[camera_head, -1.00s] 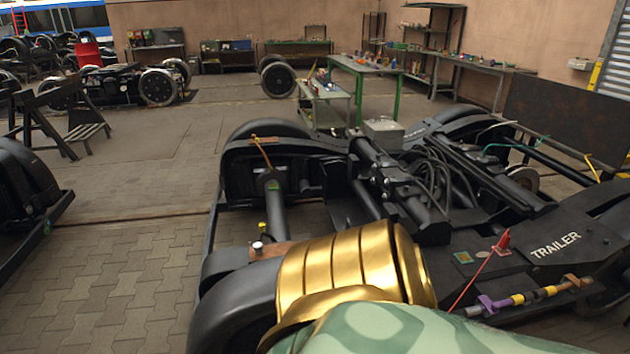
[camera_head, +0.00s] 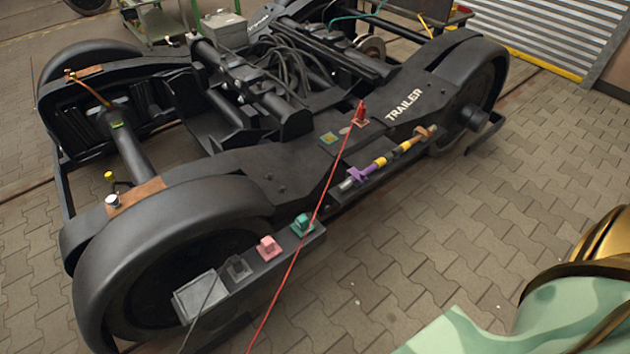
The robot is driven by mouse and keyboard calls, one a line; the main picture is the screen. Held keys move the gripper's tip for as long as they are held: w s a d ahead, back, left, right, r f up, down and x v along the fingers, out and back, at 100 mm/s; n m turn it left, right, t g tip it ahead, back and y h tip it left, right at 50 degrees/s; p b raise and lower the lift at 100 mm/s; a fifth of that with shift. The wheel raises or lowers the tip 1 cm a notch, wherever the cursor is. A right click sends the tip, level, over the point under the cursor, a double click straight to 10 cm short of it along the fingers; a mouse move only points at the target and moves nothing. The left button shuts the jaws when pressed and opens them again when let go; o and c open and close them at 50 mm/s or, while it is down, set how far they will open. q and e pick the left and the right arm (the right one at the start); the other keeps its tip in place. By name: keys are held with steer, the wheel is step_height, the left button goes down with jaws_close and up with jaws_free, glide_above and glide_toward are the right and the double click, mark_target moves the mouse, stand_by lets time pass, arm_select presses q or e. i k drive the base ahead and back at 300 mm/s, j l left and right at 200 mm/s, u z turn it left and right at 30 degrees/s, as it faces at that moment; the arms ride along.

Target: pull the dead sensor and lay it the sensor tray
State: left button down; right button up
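The trailer bogie (camera_head: 230,160) fills the left and middle of the head view. A red sensor-like block (camera_head: 361,113) stands on its frame, with a red cable running from it down to the bottom edge. On the near ledge sit a green block (camera_head: 303,225), a pink block (camera_head: 268,246) and a dark grey block (camera_head: 238,268). A pale grey flat piece (camera_head: 200,296), possibly the sensor tray, is at the ledge's left end; a dark cable crosses it. I cannot tell which sensor is dead. Neither of my grippers shows; a gold and green part of mine is at bottom right.
A rod with purple, yellow and brown parts (camera_head: 385,162) lies along the bogie's side. A grey box (camera_head: 223,29) and green-legged table (camera_head: 160,20) stand behind. The paved floor (camera_head: 460,220) to the right is clear, up to a shutter (camera_head: 560,40).

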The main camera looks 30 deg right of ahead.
mark_target(302, 222)
steer(key=z, duration=0.85)
